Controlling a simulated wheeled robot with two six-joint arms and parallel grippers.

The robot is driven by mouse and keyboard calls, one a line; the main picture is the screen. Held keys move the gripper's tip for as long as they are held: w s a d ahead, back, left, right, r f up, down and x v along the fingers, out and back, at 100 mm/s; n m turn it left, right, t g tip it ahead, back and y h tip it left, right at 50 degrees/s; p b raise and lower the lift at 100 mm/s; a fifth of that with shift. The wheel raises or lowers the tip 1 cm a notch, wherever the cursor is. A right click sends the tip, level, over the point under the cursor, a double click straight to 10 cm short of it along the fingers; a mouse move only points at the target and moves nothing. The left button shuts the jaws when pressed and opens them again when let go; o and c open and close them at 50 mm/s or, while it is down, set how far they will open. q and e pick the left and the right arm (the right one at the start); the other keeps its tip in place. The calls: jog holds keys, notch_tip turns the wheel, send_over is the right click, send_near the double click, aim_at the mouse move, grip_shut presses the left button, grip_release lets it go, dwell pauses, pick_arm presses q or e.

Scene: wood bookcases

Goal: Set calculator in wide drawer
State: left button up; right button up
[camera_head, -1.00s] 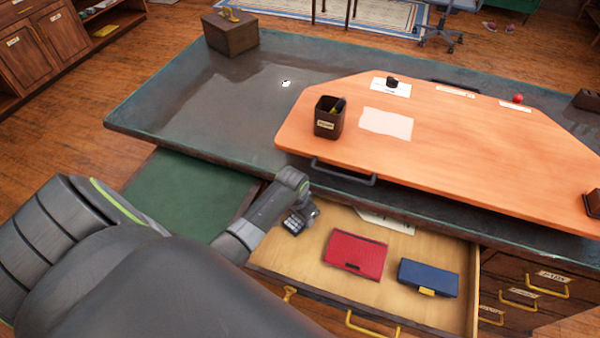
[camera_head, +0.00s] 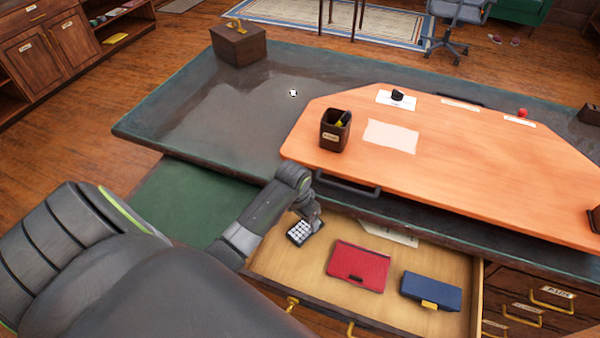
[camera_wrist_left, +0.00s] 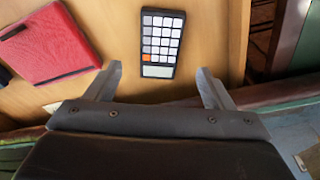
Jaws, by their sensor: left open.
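The calculator (camera_head: 300,233), dark with pale keys, lies in the open wide drawer (camera_head: 290,262) near its left back corner. In the left wrist view the calculator (camera_wrist_left: 160,42) lies flat on the drawer's wood floor, just beyond my left fingertips, with one orange key. My left gripper (camera_head: 312,218) is at the back left of the drawer, close above the calculator. In the left wrist view my left gripper (camera_wrist_left: 160,80) is open, its two fingers apart with nothing between them. My right gripper is not in view.
A red case (camera_head: 358,266) and a blue case (camera_head: 431,290) lie in the drawer to the right, with a paper (camera_head: 390,234) behind them. The desktop's orange board (camera_head: 450,160) overhangs at the back. A pen cup (camera_head: 335,130) stands on it.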

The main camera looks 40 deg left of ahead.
pick_arm(q)
jog(key=r, duration=0.4)
jog(key=shift+s+r, duration=0.35)
jog(key=shift+r, duration=0.05)
